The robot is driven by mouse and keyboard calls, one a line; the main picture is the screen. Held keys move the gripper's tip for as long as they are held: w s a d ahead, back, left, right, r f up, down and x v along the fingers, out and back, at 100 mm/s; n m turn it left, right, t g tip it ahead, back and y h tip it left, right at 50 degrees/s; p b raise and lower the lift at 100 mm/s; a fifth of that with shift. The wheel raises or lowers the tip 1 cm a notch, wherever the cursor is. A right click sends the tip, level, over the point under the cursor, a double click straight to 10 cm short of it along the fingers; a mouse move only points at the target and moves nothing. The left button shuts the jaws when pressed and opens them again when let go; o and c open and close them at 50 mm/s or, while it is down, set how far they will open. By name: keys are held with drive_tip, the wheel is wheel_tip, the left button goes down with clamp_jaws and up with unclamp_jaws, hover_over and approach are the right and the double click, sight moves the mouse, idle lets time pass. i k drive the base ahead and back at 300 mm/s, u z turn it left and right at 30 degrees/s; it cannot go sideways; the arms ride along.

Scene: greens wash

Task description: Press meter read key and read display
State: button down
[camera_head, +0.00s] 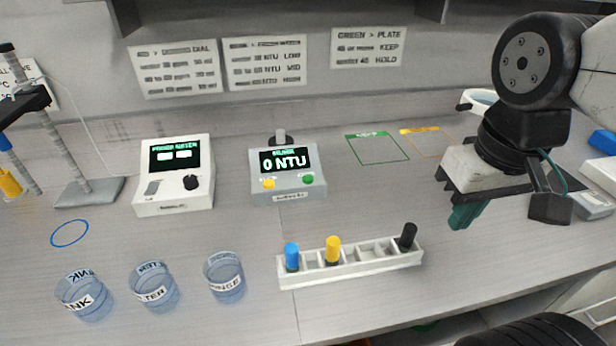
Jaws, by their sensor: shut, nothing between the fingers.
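The meter (287,178) is a grey box near the middle of the bench, with a dark display that reads "0 NTU". A yellow key (269,184) and a green key (308,179) sit below the display; their small labels are too blurred to read. A dark fitting with a grey knob stands at the meter's back edge. My gripper (465,215) is shut and empty at the right, above the bench and well to the right of the meter, with its teal fingertips pointing down.
A white power unit (174,176) with a dial stands left of the meter. A white rack (345,273) with blue, yellow and black capped items lies in front. Several labelled beakers (225,276) stand front left. Green (408,158) and orange outlines mark clear bench behind, right of the meter.

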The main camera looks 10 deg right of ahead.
sight(307, 179)
drive_tip(key=k, duration=1)
drive_tip(key=u, duration=1.65)
drive_tip(key=i, duration=1.2)
drive_tip(key=z, duration=1.65)
